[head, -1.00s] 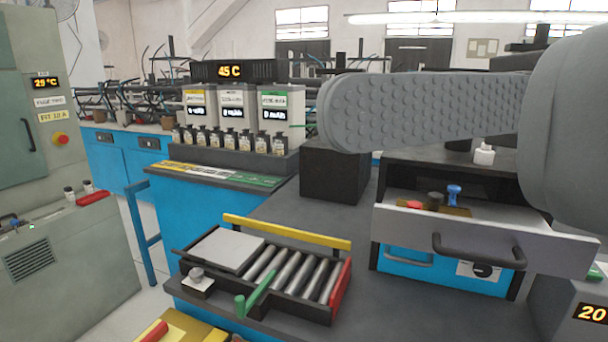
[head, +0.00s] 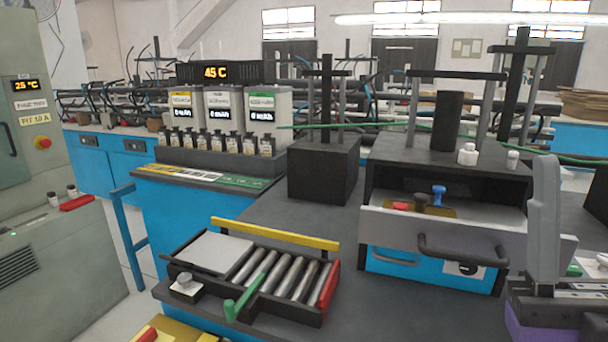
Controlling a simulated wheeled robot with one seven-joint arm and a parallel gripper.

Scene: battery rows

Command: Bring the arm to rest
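What looks like my gripper (head: 545,225) is at the lower right edge of the head view. One grey finger points upward from a dark rail and a purple body. The other finger is not clearly in view, so I cannot tell whether it is open or shut. It stands in front of the right end of the open drawer (head: 470,240). I see nothing held. The rest of my arm is out of view.
A roller tray (head: 330,255) with a yellow rail lies on the dark bench. The drawer holds a red and a blue item (head: 439,195). A black block (head: 322,172) stands behind. Battery units (head: 223,110) stand at the back left. Bench space in front of the drawer is clear.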

